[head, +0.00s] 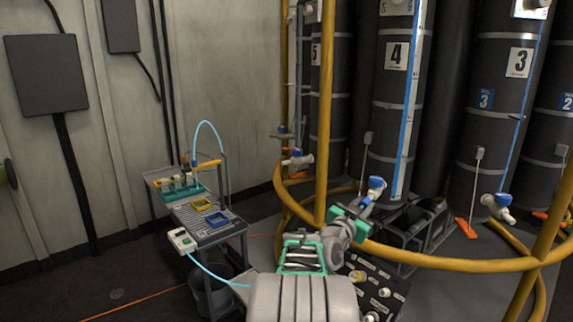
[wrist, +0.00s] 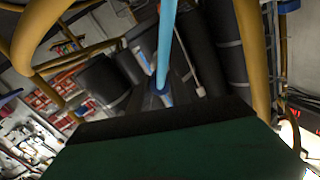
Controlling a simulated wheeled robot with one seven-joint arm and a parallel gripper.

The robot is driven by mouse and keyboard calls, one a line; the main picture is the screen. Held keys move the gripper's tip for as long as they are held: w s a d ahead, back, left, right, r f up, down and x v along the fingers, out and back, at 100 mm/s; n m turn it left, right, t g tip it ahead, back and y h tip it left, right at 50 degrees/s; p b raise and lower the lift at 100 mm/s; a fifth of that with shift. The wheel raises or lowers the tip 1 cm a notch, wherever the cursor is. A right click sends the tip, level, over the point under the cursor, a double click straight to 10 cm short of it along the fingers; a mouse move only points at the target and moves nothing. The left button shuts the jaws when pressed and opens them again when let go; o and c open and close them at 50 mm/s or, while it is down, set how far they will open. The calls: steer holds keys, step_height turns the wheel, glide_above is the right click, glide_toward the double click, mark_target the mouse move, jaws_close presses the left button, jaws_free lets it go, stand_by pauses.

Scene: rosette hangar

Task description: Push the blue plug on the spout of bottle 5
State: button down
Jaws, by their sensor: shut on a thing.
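Bottle 5 (head: 341,85) is a tall dark cylinder behind a yellow post, its label partly covered. A white spout with a blue top (head: 297,158), left of the post, appears to be bottle 5's. My gripper (head: 352,212), with green fingers, is right of and nearer than that spout, below bottle 4's spout (head: 376,189). It is shut on a small blue thing (head: 365,202) at its fingertips, which looks like the blue plug.
A yellow rail (head: 455,263) curves around the bottles, with upright posts (head: 325,110). Bottle 4 (head: 397,120) and bottle 3 (head: 497,100) stand to the right. A grey trolley (head: 215,232) stands left. A dark panel with fittings (head: 385,275) lies below the gripper.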

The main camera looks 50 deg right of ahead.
mark_target(362, 206)
steer(key=shift+a, duration=0.1)
steer(key=shift+s+a+b, duration=0.15)
steer(key=shift+a+b, duration=0.8)
steer(key=shift+a, duration=0.5)
steer(key=shift+s+a+b, duration=0.15)
steer(key=shift+a+b, duration=0.8)
steer(key=shift+a, duration=0.5)
steer(key=w+a+f+n+t+y+p, duration=0.1)
steer(key=w+a+n+t+y+p, duration=0.9)
steer(key=w+a, duration=1.35)
steer(key=a+n+t+y+p, duration=0.5)
steer(key=a+y, duration=0.3)
steer(key=a, duration=2.1)
steer(key=shift+w+n+t, duration=0.2)
steer(key=shift+n+t, duration=0.4)
steer(key=shift+n, duration=0.3)
